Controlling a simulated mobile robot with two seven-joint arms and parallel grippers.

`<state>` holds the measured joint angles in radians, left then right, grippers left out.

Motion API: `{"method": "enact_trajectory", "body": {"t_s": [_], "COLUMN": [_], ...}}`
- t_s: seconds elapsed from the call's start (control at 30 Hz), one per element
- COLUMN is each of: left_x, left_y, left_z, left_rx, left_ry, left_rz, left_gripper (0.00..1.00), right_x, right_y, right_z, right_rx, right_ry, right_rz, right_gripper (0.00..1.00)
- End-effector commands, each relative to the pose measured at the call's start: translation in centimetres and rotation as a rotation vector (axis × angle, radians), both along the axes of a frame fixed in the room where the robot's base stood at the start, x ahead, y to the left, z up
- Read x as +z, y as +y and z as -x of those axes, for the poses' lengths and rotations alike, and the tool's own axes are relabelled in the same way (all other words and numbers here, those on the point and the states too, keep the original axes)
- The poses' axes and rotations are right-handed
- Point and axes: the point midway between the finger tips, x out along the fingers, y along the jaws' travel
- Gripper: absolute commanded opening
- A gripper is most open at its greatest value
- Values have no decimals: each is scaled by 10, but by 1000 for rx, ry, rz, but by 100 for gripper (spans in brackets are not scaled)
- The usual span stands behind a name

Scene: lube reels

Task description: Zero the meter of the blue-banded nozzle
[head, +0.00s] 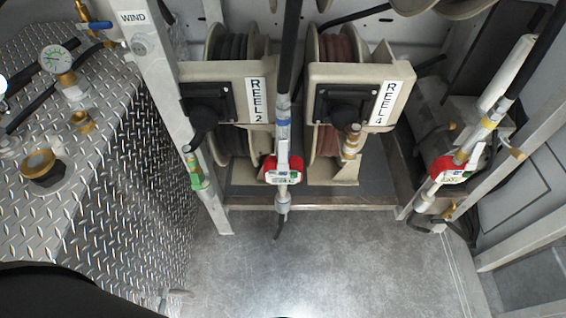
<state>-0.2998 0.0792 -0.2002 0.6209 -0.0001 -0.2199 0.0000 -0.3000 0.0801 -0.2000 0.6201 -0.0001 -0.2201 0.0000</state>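The blue-banded nozzle (283,138) hangs upright at the middle of the head view, in front of the gap between two reels. Its blue band is on the grey body, above a white lever. Its meter (283,177) has a red housing and a pale face with a small display and green markings. The display's reading is too small to tell. The spout points down below the meter. Neither of my grippers is in view, and nothing touches the meter.
REEL 2 (255,100) and REEL 4 (388,103) label panels stand behind the nozzle. A yellow-banded nozzle (465,155) with a similar red meter hangs at right. A diamond-plate tank with a gauge (56,58) fills the left. The floor (320,260) is clear.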

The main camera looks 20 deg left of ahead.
Motion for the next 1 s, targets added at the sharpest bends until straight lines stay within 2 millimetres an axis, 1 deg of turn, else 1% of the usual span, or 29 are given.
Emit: {"method": "enact_trajectory", "body": {"t_s": [0.03, 0.07, 0.6, 0.63, 1.0], "left_x": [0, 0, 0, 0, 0], "left_y": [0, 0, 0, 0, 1], "left_z": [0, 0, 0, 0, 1], "left_rx": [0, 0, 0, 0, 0], "left_ry": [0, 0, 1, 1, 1], "left_rz": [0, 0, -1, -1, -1], "left_gripper": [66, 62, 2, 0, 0], "right_x": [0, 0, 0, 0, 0], "right_y": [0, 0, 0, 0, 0], "right_z": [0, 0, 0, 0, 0], "right_rx": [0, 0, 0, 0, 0], "right_ry": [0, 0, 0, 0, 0], "right_rz": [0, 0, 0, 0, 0], "right_gripper": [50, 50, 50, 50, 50]}}
